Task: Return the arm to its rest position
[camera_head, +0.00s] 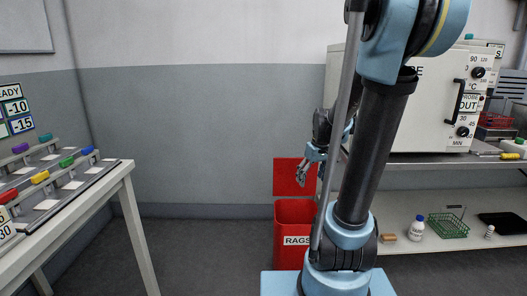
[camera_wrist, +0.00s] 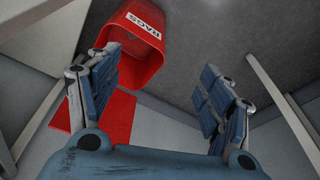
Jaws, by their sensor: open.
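My gripper (camera_head: 309,169) shows small in the head view, in front of the back wall and a little above the red bin, beside my arm's black upright link. In the wrist view my gripper (camera_wrist: 162,88) has its two blue-padded fingers spread wide apart. Nothing is between them. My arm stands up in front of the head camera and hides part of the wall and the bench behind it.
A red bin (camera_head: 292,262) marked RAGS stands on the floor; it also shows in the wrist view (camera_wrist: 145,72). A white table (camera_head: 129,180) with trays is at left. At right a white oven (camera_head: 425,95) stands on a steel bench above a lower shelf (camera_head: 400,240) holding a bottle and green basket.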

